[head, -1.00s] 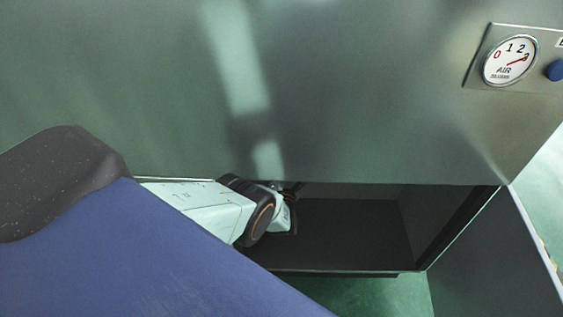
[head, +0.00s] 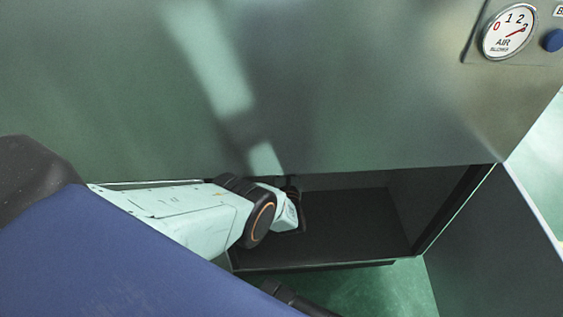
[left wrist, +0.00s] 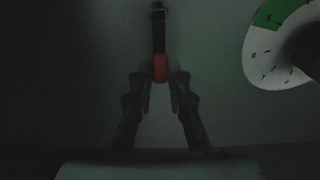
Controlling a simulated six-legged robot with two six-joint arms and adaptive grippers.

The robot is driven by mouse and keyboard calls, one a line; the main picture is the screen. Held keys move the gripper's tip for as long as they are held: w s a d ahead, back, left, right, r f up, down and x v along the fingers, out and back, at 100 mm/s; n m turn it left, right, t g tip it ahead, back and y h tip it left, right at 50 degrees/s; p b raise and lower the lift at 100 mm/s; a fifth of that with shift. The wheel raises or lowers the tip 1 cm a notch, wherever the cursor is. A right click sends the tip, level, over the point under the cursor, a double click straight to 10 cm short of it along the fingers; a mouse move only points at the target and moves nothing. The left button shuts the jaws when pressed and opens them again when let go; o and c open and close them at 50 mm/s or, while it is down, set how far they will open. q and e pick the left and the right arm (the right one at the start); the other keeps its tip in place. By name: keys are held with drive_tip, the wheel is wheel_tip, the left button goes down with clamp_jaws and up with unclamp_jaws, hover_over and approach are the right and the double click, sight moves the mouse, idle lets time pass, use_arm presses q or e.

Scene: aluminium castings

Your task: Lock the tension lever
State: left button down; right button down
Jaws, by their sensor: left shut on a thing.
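In the left wrist view the tension lever (left wrist: 158,32) is a dark upright bar with a red grip (left wrist: 160,67) at its lower end. My left gripper (left wrist: 160,80) is shut on the red grip, one finger on each side. The picture is dark, so the lever's pivot and any lock are hard to make out. In the head view my left arm reaches into the low opening of the steel cabinet, and the lever and fingertips are hidden there. My right gripper is in neither view.
A white dial with a green sector (left wrist: 275,15) is right of the lever. The steel cabinet front (head: 350,90) hangs above the dark opening (head: 350,225). An air gauge (head: 508,31) and blue button (head: 553,40) are at upper right. Green floor (head: 385,290) shows below.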

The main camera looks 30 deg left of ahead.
use_arm(q)
drive_tip(key=shift+w+r, duration=0.2)
drive_tip(key=shift+r, duration=0.05)
drive_tip(key=c, duration=1.3)
unclamp_jaws()
drive_tip(key=shift+s+f, duration=0.1)
drive_tip(key=shift+s+d+f, duration=0.1)
drive_tip(key=shift+v, duration=3.65)
